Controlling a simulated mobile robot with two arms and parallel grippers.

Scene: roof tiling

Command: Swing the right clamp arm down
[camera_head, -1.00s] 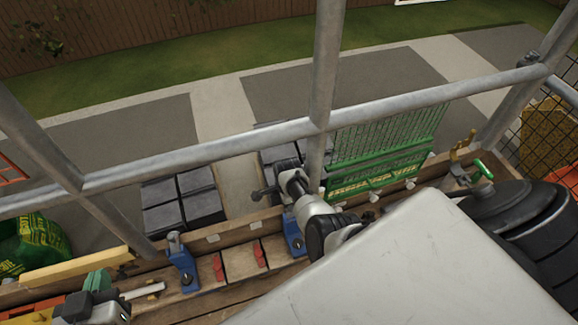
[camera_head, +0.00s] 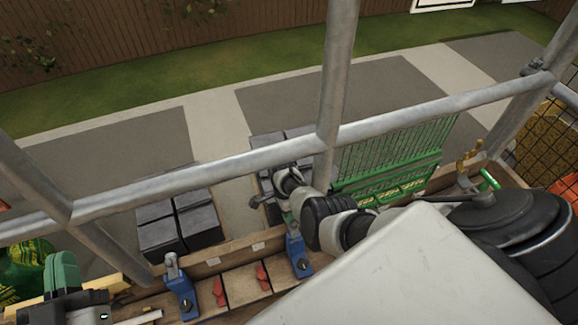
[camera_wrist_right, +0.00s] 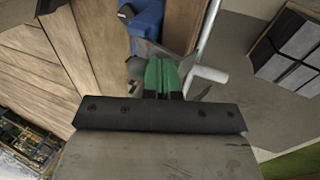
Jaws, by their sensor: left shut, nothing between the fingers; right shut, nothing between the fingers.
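The right clamp (camera_head: 298,255) is a blue block with a grey upper part on the wooden bench, right of two red pieces. It also shows at the top of the right wrist view (camera_wrist_right: 146,16). My right gripper (camera_wrist_right: 161,74) has green fingers, shut and empty, close beside the clamp's grey metal parts; I cannot tell whether they touch. In the head view my right wrist partly hides this spot. The left clamp (camera_head: 181,290) is also blue, with an upright grey top. My left gripper (camera_head: 63,270) is shut and empty at lower left.
Metal scaffold rails (camera_head: 235,165) cross in front of the bench. Stacks of dark tiles (camera_head: 180,222) stand beyond them. A green wire rack (camera_head: 390,170) is right of my wrist. Red pieces (camera_head: 262,278) lie between the clamps. A yellow-brown bracket (camera_head: 468,160) is at right.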

